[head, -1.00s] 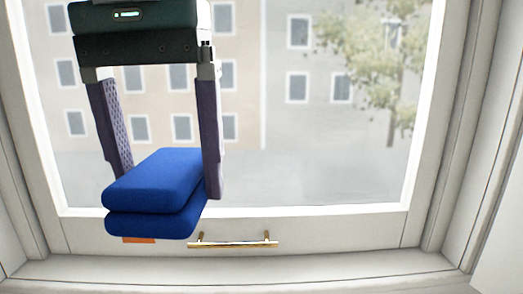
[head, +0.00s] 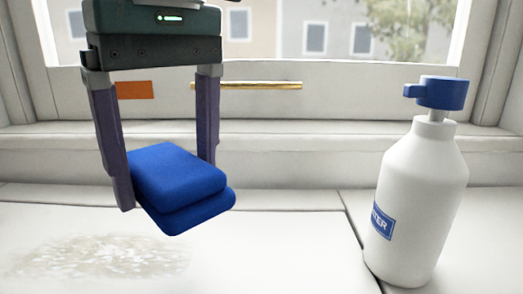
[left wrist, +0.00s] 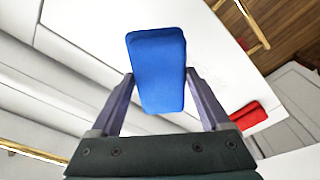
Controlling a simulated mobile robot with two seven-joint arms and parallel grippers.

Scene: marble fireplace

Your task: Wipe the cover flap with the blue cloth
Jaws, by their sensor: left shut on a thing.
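My left gripper (head: 168,180) is shut on the folded blue cloth (head: 180,178), one finger on each side. The cloth hangs in the air above a white flat panel, which looks like the cover flap (head: 240,250). A pale brownish stain (head: 100,256) lies on the panel, to the left of and below the cloth in the head view. In the left wrist view the cloth (left wrist: 157,72) sits between the fingers, over the white panel (left wrist: 212,62). The right gripper is not in view.
A white bottle (head: 418,205) with a blue pump top stands at the right, past a seam in the white surface. Behind are the window frame, a brass handle (head: 255,86) and an orange patch (head: 135,90). A red object (left wrist: 248,116) shows in the left wrist view.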

